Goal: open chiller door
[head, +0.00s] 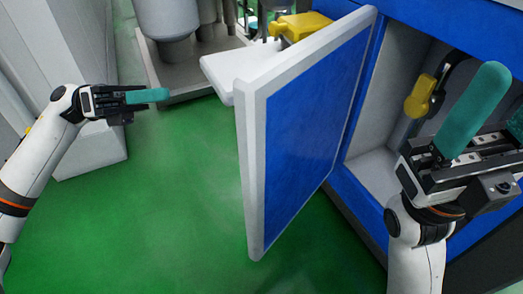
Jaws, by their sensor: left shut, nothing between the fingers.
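The chiller door (305,130), a blue panel in a pale frame, stands swung out from the blue chiller cabinet (430,22). The grey interior (392,90) shows to the right of the door. My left gripper (166,95) is shut and empty, left of the door and apart from it. My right gripper (497,95) is in front of the cabinet opening at the right, its teal fingers spread apart. One of its fingers is partly cut off by the picture edge. I see no door handle.
A yellow part (420,95) with a dark piece shows in the opening, behind my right gripper. A white ledge (228,72), another yellow part (300,26) and metal equipment (168,18) stand behind the door. A grey cabinet (75,45) is at left. The green floor (175,200) is clear.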

